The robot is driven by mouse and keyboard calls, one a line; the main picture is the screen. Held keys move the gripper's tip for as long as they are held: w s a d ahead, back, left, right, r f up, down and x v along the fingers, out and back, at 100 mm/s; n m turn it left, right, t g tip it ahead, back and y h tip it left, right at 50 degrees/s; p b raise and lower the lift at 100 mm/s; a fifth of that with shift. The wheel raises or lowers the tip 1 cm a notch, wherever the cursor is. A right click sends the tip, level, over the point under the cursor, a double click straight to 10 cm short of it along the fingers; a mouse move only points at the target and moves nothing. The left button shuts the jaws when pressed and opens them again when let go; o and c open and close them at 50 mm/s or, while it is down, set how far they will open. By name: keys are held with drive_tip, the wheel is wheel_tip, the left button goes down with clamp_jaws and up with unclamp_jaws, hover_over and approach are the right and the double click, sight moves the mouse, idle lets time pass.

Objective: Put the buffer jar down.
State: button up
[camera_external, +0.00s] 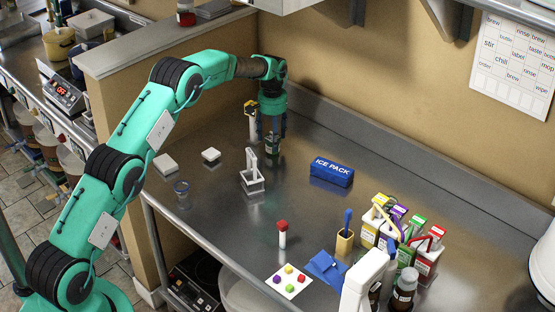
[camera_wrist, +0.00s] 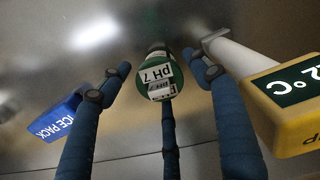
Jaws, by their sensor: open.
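The buffer jar (camera_external: 273,143) is a small dark jar near the back left of the steel counter, under my gripper (camera_external: 271,128). In the wrist view the jar's green lid (camera_wrist: 150,88) carries white "pH 7" labels. It lies between the spread blue fingers of my gripper (camera_wrist: 158,78). The two side fingers stand apart from the jar with visible gaps. The third finger ends close by the lid, and I cannot tell whether it touches. The jar looks upright at counter level; its base is partly hidden.
A yellow thermometer (camera_wrist: 288,108) with a white probe is close on one side. A blue ice pack (camera_external: 332,172) lies to the right. A white rack (camera_external: 253,183) stands in front, with a glass cup (camera_external: 182,190) farther left. Cartons and bottles crowd the front right.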

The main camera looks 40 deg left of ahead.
wheel_tip(320, 180, up, 9)
drive_tip(key=shift+r+p, duration=0.2)
drive_tip(key=shift+p, duration=0.3)
idle(0.6)
